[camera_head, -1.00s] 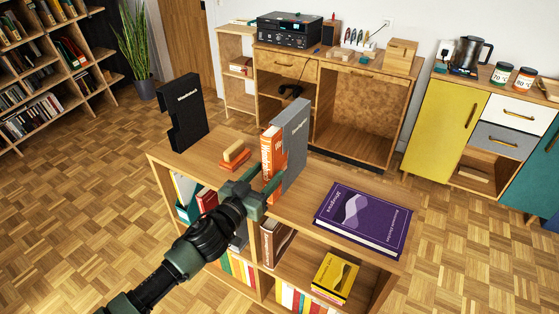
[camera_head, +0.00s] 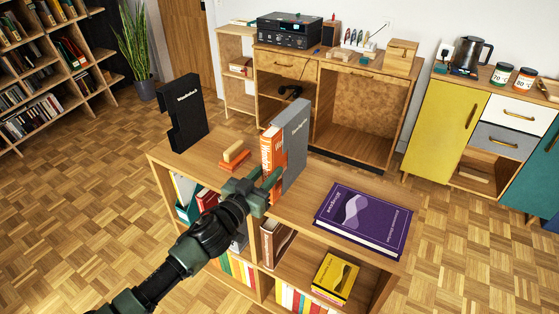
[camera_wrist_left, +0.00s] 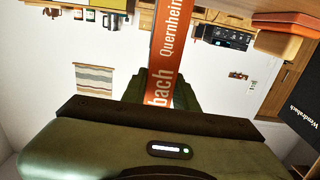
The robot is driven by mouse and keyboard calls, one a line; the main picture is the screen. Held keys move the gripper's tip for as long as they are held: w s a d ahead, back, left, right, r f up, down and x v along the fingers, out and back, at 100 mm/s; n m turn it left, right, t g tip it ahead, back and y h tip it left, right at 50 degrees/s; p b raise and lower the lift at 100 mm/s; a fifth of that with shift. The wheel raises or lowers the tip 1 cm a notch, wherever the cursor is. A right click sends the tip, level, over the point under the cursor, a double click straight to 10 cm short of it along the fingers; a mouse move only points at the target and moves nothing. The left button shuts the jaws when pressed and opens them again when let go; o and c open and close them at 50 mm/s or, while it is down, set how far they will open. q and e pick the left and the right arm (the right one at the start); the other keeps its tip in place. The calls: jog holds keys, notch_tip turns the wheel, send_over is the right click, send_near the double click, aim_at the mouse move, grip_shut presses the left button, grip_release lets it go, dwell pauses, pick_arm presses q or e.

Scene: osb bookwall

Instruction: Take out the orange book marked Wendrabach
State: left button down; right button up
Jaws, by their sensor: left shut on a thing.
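The orange book (camera_head: 271,150) stands upright on top of the low bookcase, against the left face of a grey book (camera_head: 296,140). In the left wrist view its orange spine (camera_wrist_left: 168,45) shows white lettering, "bach" and "Quernheim"; the rest is hidden by the gripper. My left gripper (camera_head: 266,184) is shut on the orange book's lower part. My right gripper is not in view.
A black notched case (camera_head: 182,114) with white lettering stands at the bookcase's back left. Small orange and tan blocks (camera_head: 235,157) lie between it and the books. A large purple book (camera_head: 364,219) lies flat at right.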

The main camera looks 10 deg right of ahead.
pick_arm(q)
jog(key=shift+p+v, duration=0.8)
jog(key=shift+v, duration=0.8)
jog(key=c, duration=1)
grip_release()
jog(key=shift+f, duration=0.2)
jog(key=shift+c, duration=0.6)
jog(key=shift+r, duration=0.1)
jog(key=shift+x, duration=1)
grip_shut()
